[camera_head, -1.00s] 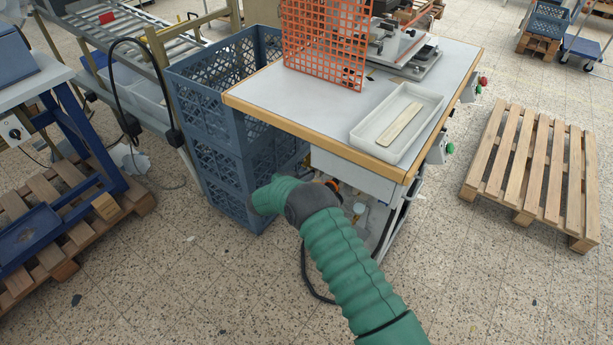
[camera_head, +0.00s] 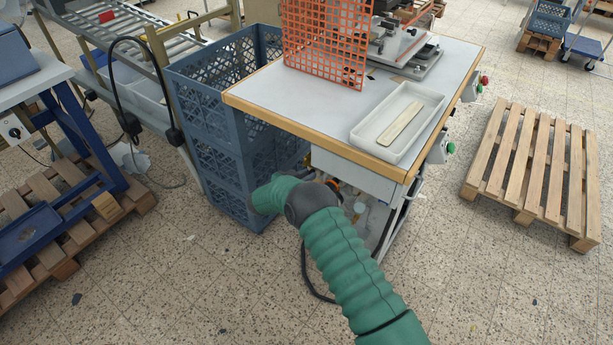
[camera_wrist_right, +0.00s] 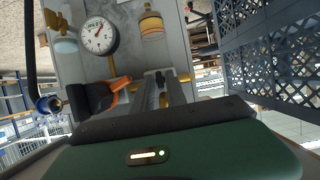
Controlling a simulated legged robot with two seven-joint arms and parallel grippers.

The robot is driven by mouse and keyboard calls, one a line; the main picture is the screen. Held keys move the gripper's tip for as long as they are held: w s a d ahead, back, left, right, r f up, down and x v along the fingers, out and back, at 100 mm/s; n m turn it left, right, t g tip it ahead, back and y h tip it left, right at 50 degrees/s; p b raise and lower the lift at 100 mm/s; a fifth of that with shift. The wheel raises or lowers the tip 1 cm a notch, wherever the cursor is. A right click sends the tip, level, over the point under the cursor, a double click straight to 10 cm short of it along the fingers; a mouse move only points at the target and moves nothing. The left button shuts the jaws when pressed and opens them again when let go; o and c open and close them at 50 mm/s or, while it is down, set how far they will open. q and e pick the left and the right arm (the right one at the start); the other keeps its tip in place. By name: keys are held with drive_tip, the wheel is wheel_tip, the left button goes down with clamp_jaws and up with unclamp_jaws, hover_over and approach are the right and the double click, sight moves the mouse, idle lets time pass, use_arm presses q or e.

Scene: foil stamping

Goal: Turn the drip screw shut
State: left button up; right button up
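My right arm's green wrist (camera_head: 283,195) reaches under the workbench, and its fingertips are hidden in the head view. In the right wrist view the green housing fills the bottom. Beyond it are a dark and orange part (camera_wrist_right: 105,97) and a grey upright part (camera_wrist_right: 158,90); I cannot tell whether these are fingers or fittings. A grey panel carries a round pressure gauge (camera_wrist_right: 98,36), an amber-filled bowl (camera_wrist_right: 151,24) and a pale blue bowl (camera_wrist_right: 65,42). Small brass fittings (camera_wrist_right: 185,77) sit nearby. I cannot tell which one is the drip screw. My left gripper is out of view.
Blue lattice crates (camera_head: 215,130) stand left of the bench, close to my wrist; the lattice shows at right in the wrist view. The benchtop (camera_head: 300,98) holds a white tray (camera_head: 365,138) and an orange grid (camera_head: 325,40). A wooden pallet (camera_head: 535,165) lies right.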

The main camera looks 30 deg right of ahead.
drive_tip(key=p+v, duration=0.1)
drive_tip(key=v, duration=1.5)
drive_tip(key=shift+a+p, duration=0.4)
drive_tip(key=w+a+r+n+t+y+p, duration=0.25)
drive_tip(key=a+r+n+y, duration=0.2)
drive_tip(key=r, duration=0.25)
drive_tip(key=w+a+r+n+t+y+p, duration=0.1)
drive_tip(key=a+r+n+t+y+p, duration=0.15)
drive_tip(key=a+r+t+y, duration=0.35)
drive_tip(key=s+d+n+g+y+p, duration=0.2)
drive_tip(key=s+n+g, duration=0.4)
drive_tip(key=s, duration=2.4)
drive_tip(key=d+g+p, duration=0.1)
drive_tip(key=g, duration=0.4)
drive_tip(key=shift+s+d, duration=0.15)
drive_tip(key=shift+s, duration=0.1)
